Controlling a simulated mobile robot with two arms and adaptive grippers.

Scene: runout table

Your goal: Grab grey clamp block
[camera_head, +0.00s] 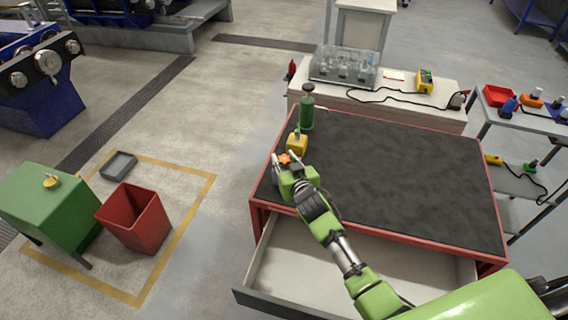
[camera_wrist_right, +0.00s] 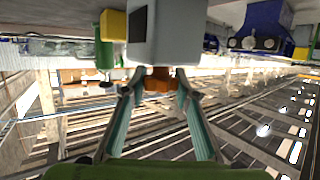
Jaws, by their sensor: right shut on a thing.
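The grey clamp block (camera_wrist_right: 168,38) is large in the right wrist view, a pale grey body with a dark face, right at the fingertips. An orange part (camera_wrist_right: 158,80) shows between the fingers, against the block. In the head view an orange knob (camera_head: 285,158) shows at the gripper, at the left edge of the table; the grey body is mostly hidden there. My right gripper (camera_head: 287,168) is shut on the block; its two fingers (camera_wrist_right: 160,76) show in the wrist view. I cannot tell whether the block touches the table. My left gripper is not in view.
A yellow block (camera_head: 297,145) and a green bottle-like thing (camera_head: 306,115) stand close beyond the gripper. The dark table top (camera_head: 400,170) is clear to the right. An open drawer (camera_head: 400,265) juts out in front. A red bin (camera_head: 134,220) stands on the floor at left.

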